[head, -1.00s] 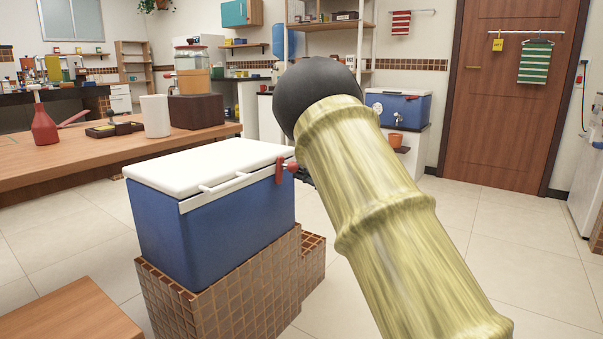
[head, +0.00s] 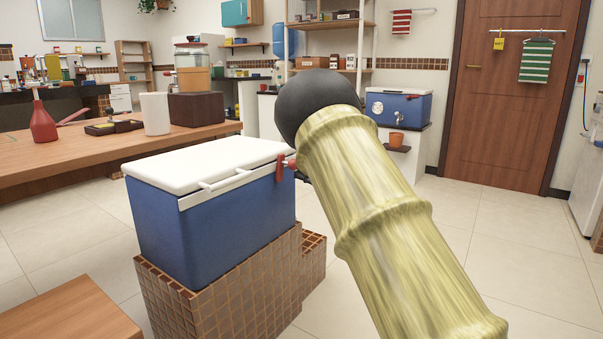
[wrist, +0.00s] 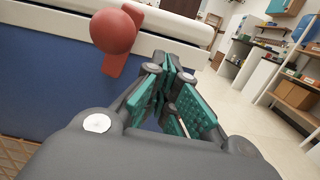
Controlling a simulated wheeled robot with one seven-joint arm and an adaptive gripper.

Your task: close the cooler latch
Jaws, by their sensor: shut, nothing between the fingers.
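The blue cooler (head: 215,222) with a white lid (head: 205,160) stands in the left middle of the head view. The lid lies flat on the body. A red latch (head: 280,168) sits at the lid's front right corner; in the wrist view the latch (wrist: 121,62) hangs tilted across the white rim, with a round red knob (wrist: 112,31). My gripper (wrist: 178,72) is shut and empty, with its teal fingertips just right of the latch and apart from it in the picture. In the head view my arm mostly hides my gripper. Whether the latch is fastened is unclear.
The cooler rests on a brown tiled block (head: 215,300). A wooden table (head: 70,165) with a red bottle and a white cup stands behind it to the left. A low wooden surface (head: 65,312) is at front left. The floor to the right is clear.

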